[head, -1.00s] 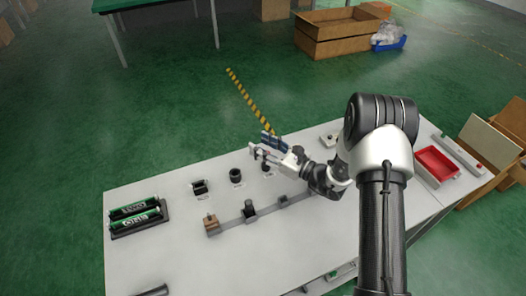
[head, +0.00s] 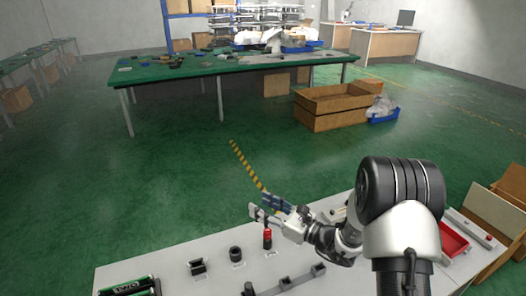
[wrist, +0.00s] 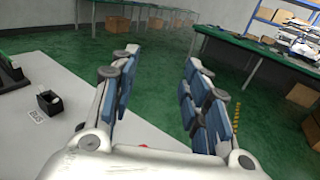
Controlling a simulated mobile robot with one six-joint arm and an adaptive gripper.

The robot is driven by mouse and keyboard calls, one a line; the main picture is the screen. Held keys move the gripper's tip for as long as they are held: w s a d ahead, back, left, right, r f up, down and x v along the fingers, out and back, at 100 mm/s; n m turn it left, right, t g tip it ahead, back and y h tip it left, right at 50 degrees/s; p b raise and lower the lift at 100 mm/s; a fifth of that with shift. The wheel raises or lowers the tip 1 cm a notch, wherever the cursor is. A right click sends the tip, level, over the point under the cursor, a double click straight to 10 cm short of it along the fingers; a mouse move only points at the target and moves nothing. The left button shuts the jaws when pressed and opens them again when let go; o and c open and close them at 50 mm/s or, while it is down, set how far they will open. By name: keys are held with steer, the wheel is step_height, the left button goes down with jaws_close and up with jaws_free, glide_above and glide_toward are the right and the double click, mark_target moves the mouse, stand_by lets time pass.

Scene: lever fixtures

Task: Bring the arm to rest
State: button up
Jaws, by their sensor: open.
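My gripper (head: 268,207) is open and empty above the far edge of the white table (head: 180,255) in the head view. In the wrist view my gripper (wrist: 160,100) shows its two blue-padded fingers wide apart, with only green floor between them. A red-topped lever fixture (head: 267,238) stands on the table just below the gripper, and a bit of red shows at the bottom of the wrist view. My arm reaches in from the right side of the head view and is bent at the elbow.
Black fixtures (head: 197,267) stand along the table, with green cylinders (head: 128,289) at its left end. A red tray (head: 453,241) lies at the right. A green workbench (head: 230,68) and cardboard boxes (head: 335,105) stand beyond open floor.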

steer(key=s+a+r+n+g+h, duration=0.1)
steer(key=s+a+r+n+g, duration=0.15)
steer(key=s+r+n, duration=0.35)
steer(key=s+a+r+n+g+h, duration=0.1)
steer(key=s+n+g, duration=0.3)
steer(key=s, duration=0.5)
steer(key=s+a+r+n+g+h, duration=0.1)
steer(key=s+a+r+n+g, duration=0.1)
steer(key=s+r+n+g, duration=0.4)
steer(key=s+d+n+t+h, duration=0.6)
steer(key=s+d+n+h, duration=0.3)
steer(key=s+d, duration=0.6)
steer(key=d+f+h, duration=0.1)
steer(key=d+h, duration=0.1)
steer(key=d, duration=0.1)
steer(key=shift+s+d, duration=0.25)
steer(key=shift+d, duration=0.15)
